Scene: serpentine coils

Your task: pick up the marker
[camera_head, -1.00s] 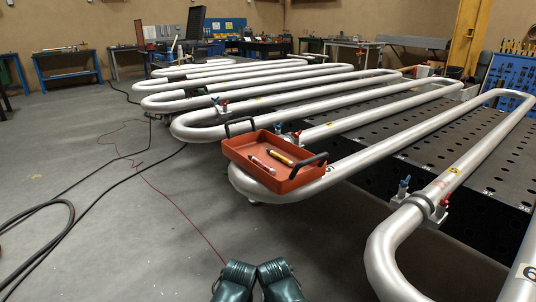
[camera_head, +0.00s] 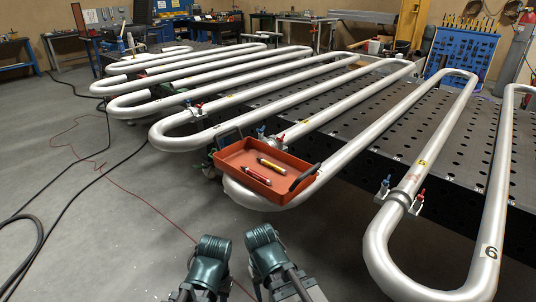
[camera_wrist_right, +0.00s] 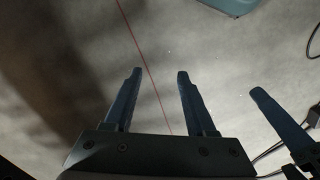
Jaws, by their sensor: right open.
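I cannot tell which is the task's marker. My right gripper (camera_wrist_right: 157,76) is open and empty above the floor in the right wrist view. One finger of another gripper, likely my left gripper (camera_wrist_right: 268,105), shows at that view's right; its opening is unclear. In the head view my green arm parts are at the bottom, apart from the tray and nearer to me.
The tray, with dark handles, rests on the near bend of a silver serpentine pipe (camera_head: 258,197). Pipe runs lie over a dark perforated table (camera_head: 345,178). Another pipe bend (camera_head: 376,246) stands at the right. Cables cross the floor at left; grey floor (camera_head: 130,235) is open in front.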

